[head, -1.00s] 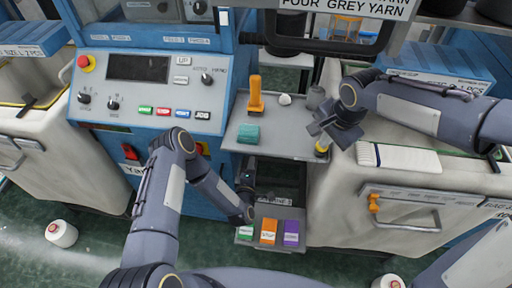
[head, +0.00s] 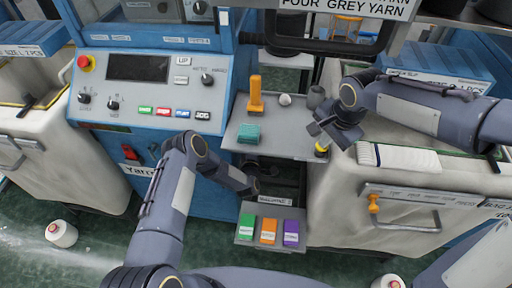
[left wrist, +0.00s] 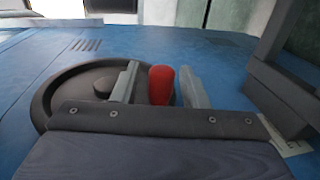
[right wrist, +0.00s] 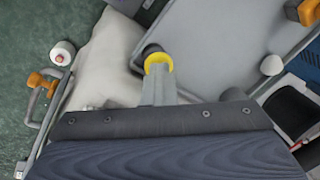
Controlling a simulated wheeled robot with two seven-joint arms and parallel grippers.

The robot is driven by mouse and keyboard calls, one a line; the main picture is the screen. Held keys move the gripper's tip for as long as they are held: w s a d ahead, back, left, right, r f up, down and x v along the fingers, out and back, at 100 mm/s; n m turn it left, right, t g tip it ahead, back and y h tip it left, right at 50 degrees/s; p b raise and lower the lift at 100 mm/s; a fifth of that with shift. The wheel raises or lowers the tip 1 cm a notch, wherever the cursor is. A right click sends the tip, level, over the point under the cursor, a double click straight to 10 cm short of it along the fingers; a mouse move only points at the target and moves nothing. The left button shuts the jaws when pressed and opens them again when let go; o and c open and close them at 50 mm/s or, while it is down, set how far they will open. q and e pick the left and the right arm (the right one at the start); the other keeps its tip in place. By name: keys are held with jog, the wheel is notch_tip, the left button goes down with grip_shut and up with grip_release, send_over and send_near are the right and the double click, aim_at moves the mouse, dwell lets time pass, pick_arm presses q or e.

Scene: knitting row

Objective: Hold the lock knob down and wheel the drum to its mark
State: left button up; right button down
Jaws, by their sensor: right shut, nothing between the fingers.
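The lock knob (head: 321,149), yellow with a dark part, is at the right end of the grey shelf. My right gripper (head: 322,134) is shut and empty, right above it. In the right wrist view the fingertips meet the yellow ring of the knob (right wrist: 158,58); I cannot tell how far down it is. In the left wrist view a dark round wheel (left wrist: 62,92), seemingly the drum, lies on a blue face. A red handle (left wrist: 161,84) stands between the spread fingers of my left gripper (left wrist: 160,88). In the head view the wheel is hidden.
An orange handle (head: 255,95) and a teal block (head: 248,133) are on the grey shelf (head: 280,143). A lower tray (head: 255,241) holds green, orange and purple blocks. Cream bins stand on both sides. A folded white cloth (head: 398,158) lies on the right bin.

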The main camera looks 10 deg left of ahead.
pick_arm(q)
grip_shut()
pick_arm(e)
jog(key=shift+s+f, duration=0.1)
jog(key=shift+f, duration=0.15)
pick_arm(q)
jog(key=shift+s+r, duration=0.15)
notch_tip(320, 180, up, 6)
jog(key=s, duration=0.2)
dwell(0.7)
dwell(0.5)
grip_release()
jog(key=shift+s, duration=0.15)
